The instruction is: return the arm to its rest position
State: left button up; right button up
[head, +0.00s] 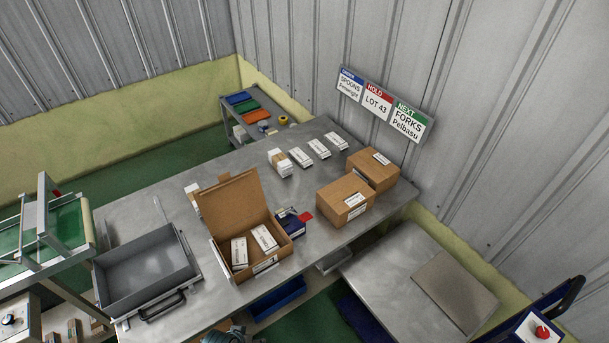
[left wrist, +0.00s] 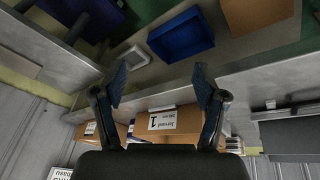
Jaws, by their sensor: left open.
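My left gripper (left wrist: 160,82) is open in the left wrist view, with its two dark fingers spread wide and nothing between them. Beyond the fingers is the metal edge of the table, with a labelled cardboard box (left wrist: 190,117) partly hidden behind the gripper. In the head view a dark teal part, possibly of my arm, shows at the bottom edge; the gripper's fingers cannot be made out there. My right gripper is in neither view.
The metal table (head: 150,210) holds an open carton (head: 233,186) with two white packs, a grey tray (head: 140,275), two closed cartons (head: 345,203) and several white packs (head: 319,148). A blue bin (head: 277,294) sits below the front edge; a lower side table (head: 390,270) stands right.

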pick_arm(q)
jog(key=s+a+y, duration=0.2)
jog(key=s+a, duration=0.3)
notch_tip(320, 180, down, 27)
jog(key=s+m+g, duration=0.1)
jog(key=s, duration=0.1)
jog(key=s+a+f+g, duration=0.1)
jog(key=s+a+f, duration=0.2)
jog(key=s+f, duration=1.1)
jog(key=shift+s+f, duration=0.3)
jog(key=shift+s, duration=0.95)
jog(key=shift+s+f, duration=0.1)
jog(key=shift+s, duration=0.25)
jog(key=shift+c, duration=0.2)
